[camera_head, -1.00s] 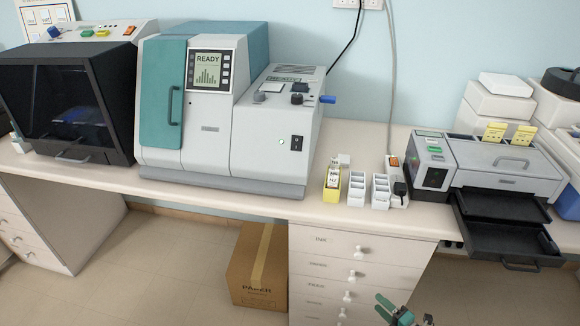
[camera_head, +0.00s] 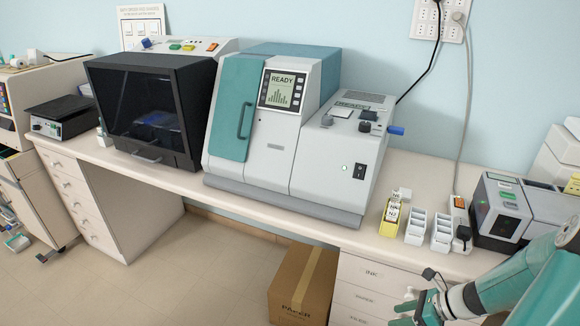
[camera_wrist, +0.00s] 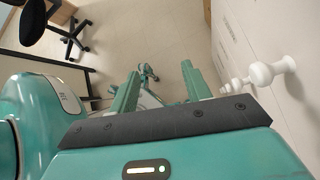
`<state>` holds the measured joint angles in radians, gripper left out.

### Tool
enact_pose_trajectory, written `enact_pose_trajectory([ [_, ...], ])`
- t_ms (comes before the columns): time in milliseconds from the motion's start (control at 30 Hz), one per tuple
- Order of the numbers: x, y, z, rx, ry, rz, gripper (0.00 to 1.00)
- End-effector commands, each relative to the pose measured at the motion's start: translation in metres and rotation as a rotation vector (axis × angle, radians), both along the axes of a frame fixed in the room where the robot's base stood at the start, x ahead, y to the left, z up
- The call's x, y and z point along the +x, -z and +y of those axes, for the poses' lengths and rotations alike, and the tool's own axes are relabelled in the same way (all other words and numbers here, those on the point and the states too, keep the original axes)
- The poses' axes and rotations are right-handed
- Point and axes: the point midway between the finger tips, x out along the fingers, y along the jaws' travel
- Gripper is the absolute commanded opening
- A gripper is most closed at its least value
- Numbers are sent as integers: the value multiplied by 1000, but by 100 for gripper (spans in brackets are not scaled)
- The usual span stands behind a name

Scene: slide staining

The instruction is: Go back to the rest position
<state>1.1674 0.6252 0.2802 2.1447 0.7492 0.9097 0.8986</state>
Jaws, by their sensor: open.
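My gripper (camera_head: 408,308) shows at the bottom right of the head view, low in front of the drawer unit (camera_head: 358,272). In the wrist view my gripper (camera_wrist: 160,82) has its two teal fingers apart with nothing between them. The floor (camera_wrist: 165,30) shows beyond the fingers. White drawer knobs (camera_wrist: 262,74) stand close to the right of the fingers, and I cannot tell whether they touch.
The bench carries a dark-windowed machine (camera_head: 150,112), a teal and grey machine reading READY (camera_head: 280,130), small white racks (camera_head: 416,226), a yellow rack (camera_head: 389,222) and a grey device (camera_head: 497,212). A cardboard box (camera_head: 300,285) stands below. A black chair (camera_wrist: 38,18) is on the floor.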

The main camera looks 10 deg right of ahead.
Motion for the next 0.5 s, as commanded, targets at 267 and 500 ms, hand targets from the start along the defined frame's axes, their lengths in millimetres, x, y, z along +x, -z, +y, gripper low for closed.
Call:
enact_pose_trajectory([
  [267, 12, -77, 53, -346, -516, -150, 48],
  [500, 9, -141, 100, -609, -941, -304, 48],
])
